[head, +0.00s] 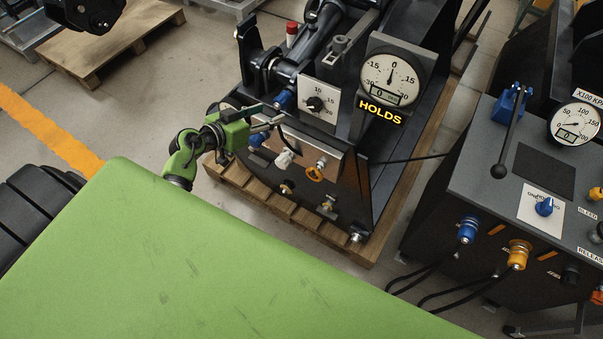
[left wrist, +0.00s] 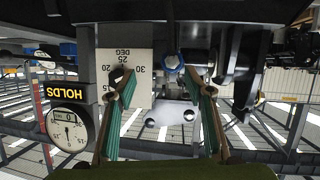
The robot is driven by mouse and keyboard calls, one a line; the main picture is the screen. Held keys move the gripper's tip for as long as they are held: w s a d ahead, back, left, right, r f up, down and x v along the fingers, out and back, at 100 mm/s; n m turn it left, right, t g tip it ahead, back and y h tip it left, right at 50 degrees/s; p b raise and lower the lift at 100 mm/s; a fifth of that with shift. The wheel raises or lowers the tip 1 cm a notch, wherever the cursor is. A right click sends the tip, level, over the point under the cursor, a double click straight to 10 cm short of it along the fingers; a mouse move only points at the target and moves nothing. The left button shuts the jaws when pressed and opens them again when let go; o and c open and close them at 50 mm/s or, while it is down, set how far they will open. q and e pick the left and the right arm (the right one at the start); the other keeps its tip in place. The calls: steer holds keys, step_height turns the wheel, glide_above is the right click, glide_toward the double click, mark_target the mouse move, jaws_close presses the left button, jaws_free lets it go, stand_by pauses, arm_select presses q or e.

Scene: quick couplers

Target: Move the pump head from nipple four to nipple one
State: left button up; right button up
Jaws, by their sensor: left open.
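My left gripper (head: 268,122) reaches in from the left to the front of the dark test stand. It is open; in the left wrist view its two green-padded fingers (left wrist: 160,84) stand wide apart. A pale grey-white block (head: 285,158), perhaps the pump head, sits on the stand's front just below the fingers. A pale body with two dark round ends (left wrist: 172,113) shows between the fingers in the wrist view; nothing is visibly gripped. Front fittings include a blue one (head: 257,140), an orange-ringed one (head: 315,173) and a brass one (head: 327,206). I cannot read nipple numbers.
A dial gauge (head: 390,79) above a HOLDS sign (head: 380,112) and an angle plate (head: 318,100) rise over the fittings. A second console (head: 470,170) with hoses stands right. A green surface (head: 200,260) fills the foreground. The stand rests on a wooden pallet (head: 270,206).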

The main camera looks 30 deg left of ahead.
arm_select(q)
steer(key=s+d+r+m+g+h+b, duration=0.2)
steer(key=s+d+m+h+b, duration=0.2)
steer(key=d, duration=0.5)
steer(key=s+d+r+m+g+h+b, duration=0.3)
steer(key=s+d+m+h+b, duration=0.1)
steer(key=s+d+m+b, duration=0.3)
steer(key=shift+s+d+m+b, duration=0.4)
steer(key=shift+s+d+b, duration=0.6)
steer(key=shift+s+b, duration=0.25)
